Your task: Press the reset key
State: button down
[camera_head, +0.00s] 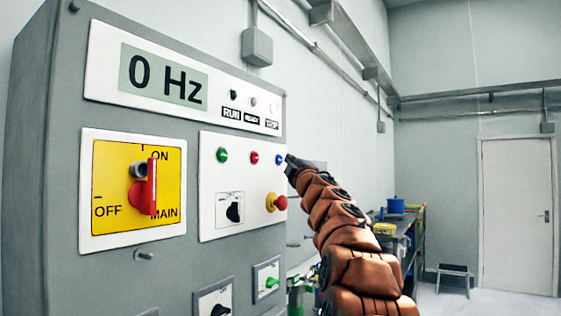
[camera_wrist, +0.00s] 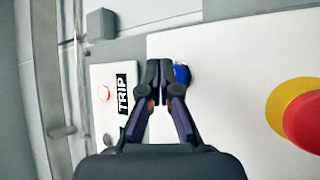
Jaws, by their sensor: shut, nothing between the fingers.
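A blue push button (camera_head: 279,159) sits at the right end of the row of buttons on the white control plate; I can read no label on it. My gripper (camera_head: 291,161) is shut and empty, its tip just right of the blue button. In the wrist view the closed fingertips (camera_wrist: 159,70) overlap the left edge of the blue button (camera_wrist: 183,74) and partly hide it. I cannot tell whether they touch it.
Green (camera_head: 222,155) and red (camera_head: 254,157) buttons share the plate. A red emergency stop (camera_head: 281,202) on a yellow base sits below the blue button. The display (camera_head: 165,76) reads 0 Hz. The TRIP lamp (camera_wrist: 103,93) looks pinkish red.

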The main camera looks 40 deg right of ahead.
jog(key=shift+w, duration=0.15)
dwell(0.3)
jog(key=shift+w+a, duration=0.1)
jog(key=shift+w, duration=0.15)
jog(key=shift+w+a, duration=0.15)
jog(key=shift+w, duration=0.3)
dwell(0.9)
jog(key=shift+s, duration=0.1)
jog(key=shift+s+d, duration=0.2)
jog(key=shift+s, duration=0.45)
jog(key=shift+s, duration=0.15)
jog(key=s, duration=0.1)
jog(key=s+d, duration=0.1)
jog(key=s, duration=0.1)
jog(key=s+p, duration=0.1)
jog(key=shift+s+d, duration=0.25)
jog(key=shift+s, duration=0.05)
dwell(0.3)
dwell(0.8)
